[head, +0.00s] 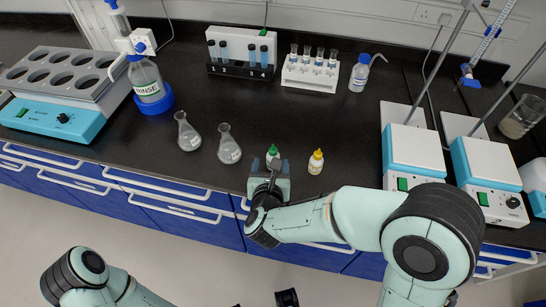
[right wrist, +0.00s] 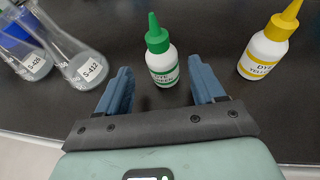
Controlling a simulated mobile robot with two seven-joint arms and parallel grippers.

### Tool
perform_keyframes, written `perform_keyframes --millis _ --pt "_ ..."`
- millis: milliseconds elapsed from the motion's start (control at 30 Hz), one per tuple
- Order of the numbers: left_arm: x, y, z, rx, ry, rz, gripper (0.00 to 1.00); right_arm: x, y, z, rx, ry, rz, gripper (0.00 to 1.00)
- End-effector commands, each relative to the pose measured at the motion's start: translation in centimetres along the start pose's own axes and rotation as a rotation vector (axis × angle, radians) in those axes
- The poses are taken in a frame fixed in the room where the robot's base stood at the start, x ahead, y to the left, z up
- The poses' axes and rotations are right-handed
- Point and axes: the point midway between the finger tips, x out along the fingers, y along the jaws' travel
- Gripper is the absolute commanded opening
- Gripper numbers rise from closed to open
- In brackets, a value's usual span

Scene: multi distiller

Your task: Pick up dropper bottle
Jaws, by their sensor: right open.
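A white dropper bottle with a green cap (head: 273,156) stands upright near the front edge of the black bench. It also shows in the right wrist view (right wrist: 161,62). My right gripper (head: 270,167) is open, with its fingertips pointing at this bottle. In the right wrist view the bottle appears in the gap between the two blue fingers, around the fingertips, and neither finger visibly touches it. A second dropper bottle with a yellow cap (head: 316,163) stands to the right, outside the fingers; it also shows in the right wrist view (right wrist: 266,52). My left gripper is not clearly visible.
Two flasks (head: 188,133) (head: 229,146) stand left of the green-capped bottle. A tube rack (head: 240,70) and a white rack (head: 310,75) stand behind. Hotplates (head: 412,155) (head: 485,165) with stands are at right. Bench between bottles and racks is clear.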

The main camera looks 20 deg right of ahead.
Motion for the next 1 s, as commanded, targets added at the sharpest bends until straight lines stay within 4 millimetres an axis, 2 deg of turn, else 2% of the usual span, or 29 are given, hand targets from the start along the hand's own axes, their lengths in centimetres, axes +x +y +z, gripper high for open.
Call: perform_keyframes --millis 167,400,700,733,800,867,1000 --pt "-0.1 0.1 0.0 0.001 0.000 0.000 0.43 1.5 -0.2 0.0 -0.002 0.000 -0.002 0.68" --pt "-0.2 0.1 0.1 0.000 -0.004 -0.001 0.43 4.9 -0.4 0.0 -0.001 0.001 -0.001 0.68" --pt "-0.2 0.1 0.1 0.000 -0.004 -0.001 0.43 5.5 -0.4 0.0 -0.001 0.001 0.001 0.68" --pt "-0.2 0.1 0.1 0.000 -0.005 -0.001 0.43 5.5 -0.4 0.0 -0.001 0.001 0.001 0.65" --pt "-0.2 0.1 0.1 0.000 -0.005 -0.001 0.43 5.5 -0.4 0.0 -0.001 0.001 0.001 0.42" --pt "-0.2 0.1 0.1 0.000 -0.004 -0.001 0.43 5.5 -0.4 0.0 -0.001 0.001 0.001 0.25" --pt "-0.2 0.1 0.1 0.000 -0.004 -0.001 0.43 5.5 -0.4 0.1 -0.001 0.000 0.001 0.25"
